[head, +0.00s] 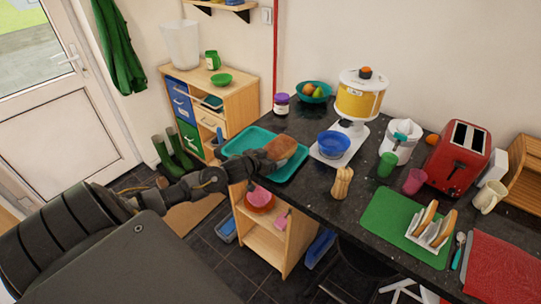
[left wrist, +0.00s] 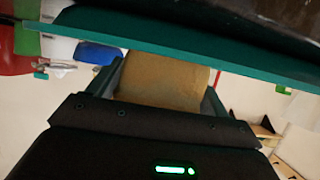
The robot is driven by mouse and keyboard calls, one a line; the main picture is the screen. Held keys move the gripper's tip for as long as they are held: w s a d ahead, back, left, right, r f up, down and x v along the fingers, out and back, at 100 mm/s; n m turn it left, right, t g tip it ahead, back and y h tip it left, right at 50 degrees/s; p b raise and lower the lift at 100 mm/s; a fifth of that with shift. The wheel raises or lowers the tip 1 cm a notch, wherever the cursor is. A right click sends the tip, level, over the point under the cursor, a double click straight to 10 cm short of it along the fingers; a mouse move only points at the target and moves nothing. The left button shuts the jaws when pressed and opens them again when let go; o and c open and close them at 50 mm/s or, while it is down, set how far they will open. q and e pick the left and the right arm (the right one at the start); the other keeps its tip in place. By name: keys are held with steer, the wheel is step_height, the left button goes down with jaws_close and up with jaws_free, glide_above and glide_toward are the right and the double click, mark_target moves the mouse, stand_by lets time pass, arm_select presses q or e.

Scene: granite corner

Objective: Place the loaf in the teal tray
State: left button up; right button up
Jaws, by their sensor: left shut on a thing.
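The brown loaf (head: 281,147) is held by my left gripper (head: 270,155) over the right part of the teal tray (head: 247,136). The tray lies on the dark counter at its left end. In the left wrist view the loaf (left wrist: 165,80) sits between the two fingers of my left gripper (left wrist: 165,85), with the tray's teal edge (left wrist: 190,55) crossing the picture just beyond it. I cannot tell whether the loaf touches the tray floor. My right gripper is not in view.
A yellow-and-white appliance (head: 358,98) stands behind. A red toaster (head: 458,155) is farther right.

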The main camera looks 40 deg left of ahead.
arm_select(q)
steer(key=shift+f, duration=0.1)
steer(key=o, duration=1.2)
steer(key=shift+c, duration=0.2)
steer(key=shift+r, duration=0.25)
steer(key=b+v, duration=0.1)
steer(key=v, duration=1.1)
steer(key=shift+b, duration=0.3)
